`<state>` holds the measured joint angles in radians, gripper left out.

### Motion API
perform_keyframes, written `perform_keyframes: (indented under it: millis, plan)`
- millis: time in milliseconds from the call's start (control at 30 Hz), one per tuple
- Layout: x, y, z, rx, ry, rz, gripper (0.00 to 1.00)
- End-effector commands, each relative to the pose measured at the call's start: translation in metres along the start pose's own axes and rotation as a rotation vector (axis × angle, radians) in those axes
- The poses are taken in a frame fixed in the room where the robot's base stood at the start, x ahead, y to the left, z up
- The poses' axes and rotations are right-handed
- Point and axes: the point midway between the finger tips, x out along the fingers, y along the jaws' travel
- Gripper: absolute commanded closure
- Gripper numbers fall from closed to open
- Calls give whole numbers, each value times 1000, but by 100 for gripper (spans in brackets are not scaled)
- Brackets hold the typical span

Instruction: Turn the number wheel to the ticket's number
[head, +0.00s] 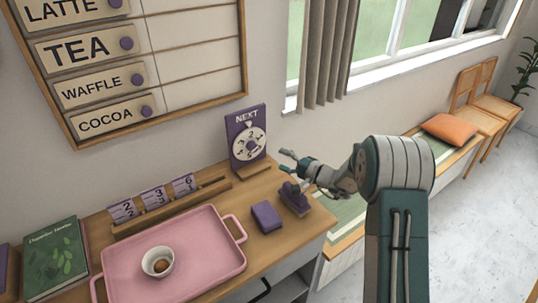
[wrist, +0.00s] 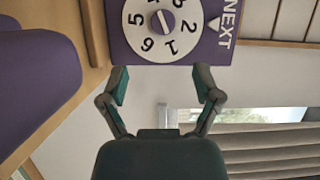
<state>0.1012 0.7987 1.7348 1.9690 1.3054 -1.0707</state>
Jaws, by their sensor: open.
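The number wheel (head: 248,145) is a white disc on an upright purple board (head: 238,119) marked NEXT, at the back of the counter. In the wrist view the wheel (wrist: 167,24) is partly cut off by the top edge. My gripper (head: 289,162) is open and empty, to the right of the board. Its spread fingers (wrist: 162,82) show below the wheel in the wrist view, apart from it. I cannot tell which item is the ticket.
Purple number cards (head: 153,199) reading 2, 3 and 6 stand in a wooden rack (head: 207,191). A pink tray (head: 200,283) holds a bowl (head: 158,263). A purple block (head: 266,216) and a purple stamp-like object (head: 294,198) lie near my gripper. A green book (head: 55,259) is at left.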

Motion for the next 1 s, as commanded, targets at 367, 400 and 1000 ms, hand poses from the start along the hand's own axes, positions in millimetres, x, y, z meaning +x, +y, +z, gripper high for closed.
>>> perform_keyframes:
  millis: [367, 400, 1000]
  plan:
    - [-16, 1, 0, 0, 0, 0, 18]
    - [-16, 1, 0, 0, 0, 1, 18]
    - [5, -18, 8, 574, 135, 112, 18]
